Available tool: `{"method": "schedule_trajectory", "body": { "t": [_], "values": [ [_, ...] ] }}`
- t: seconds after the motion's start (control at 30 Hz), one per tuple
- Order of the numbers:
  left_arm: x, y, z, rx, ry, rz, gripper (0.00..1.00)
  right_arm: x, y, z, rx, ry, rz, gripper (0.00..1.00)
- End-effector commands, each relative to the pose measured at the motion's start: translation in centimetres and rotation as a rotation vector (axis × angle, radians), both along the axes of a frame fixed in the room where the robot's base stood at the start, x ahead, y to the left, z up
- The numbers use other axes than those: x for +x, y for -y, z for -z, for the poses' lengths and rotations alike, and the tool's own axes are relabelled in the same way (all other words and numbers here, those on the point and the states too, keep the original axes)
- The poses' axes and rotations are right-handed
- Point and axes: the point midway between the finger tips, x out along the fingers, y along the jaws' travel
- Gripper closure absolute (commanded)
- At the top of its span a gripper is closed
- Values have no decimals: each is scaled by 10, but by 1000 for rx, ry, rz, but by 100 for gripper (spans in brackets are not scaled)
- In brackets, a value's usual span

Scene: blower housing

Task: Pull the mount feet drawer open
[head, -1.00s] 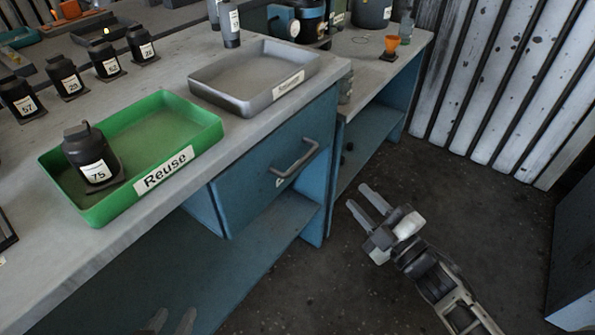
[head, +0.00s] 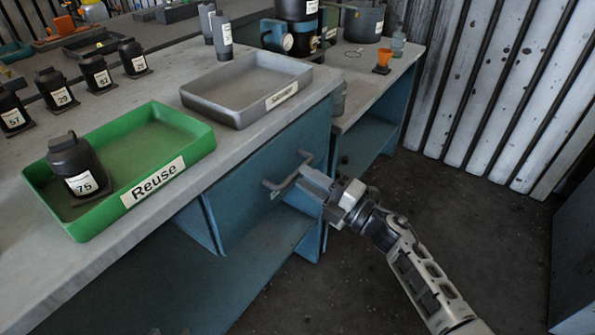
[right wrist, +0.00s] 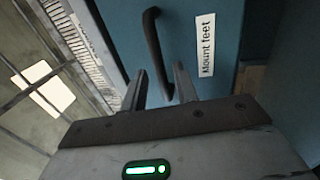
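The blue mount feet drawer (head: 240,205) sits under the bench top and looks shut. Its grey bar handle (head: 283,178) sticks out from the front. In the right wrist view the handle (right wrist: 154,45) looks dark, beside the white "Mount feet" label (right wrist: 206,45). My right gripper (head: 312,183) is at the handle's right end. In the right wrist view its fingers (right wrist: 160,85) are apart, with the handle's near end between them in the picture; contact cannot be told. Only faint tips of my left gripper (head: 170,331) show at the head view's bottom edge.
A green "Reuse" tray (head: 190,150) holding a black part numbered 75 (head: 75,165) and a grey tray (head: 240,115) stand on the bench top above the drawer. An open blue shelf (head: 265,240) lies below. The floor (head: 480,210) to the right is clear.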

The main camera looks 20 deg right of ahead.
Motion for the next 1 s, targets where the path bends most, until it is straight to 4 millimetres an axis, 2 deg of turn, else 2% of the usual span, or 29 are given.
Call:
{"method": "schedule_trajectory", "body": {
  "t": [0.2,0.57,0.6,0.7,1.0],
  "values": [
    [1,0,0,-1,2,-2,64,21,-16,-6,2,1,0,70],
    [3,0,-1,0,7,-1,64,25,-20,-6,0,-1,0,70],
    [3,0,-1,0,7,-1,64,25,-20,-6,0,-2,1,73],
    [3,0,-1,0,7,-1,64,25,-20,-6,1,-1,1,100],
    [2,0,-1,-1,4,-1,64,23,-21,-6,0,-1,-7,100]
  ]
}}
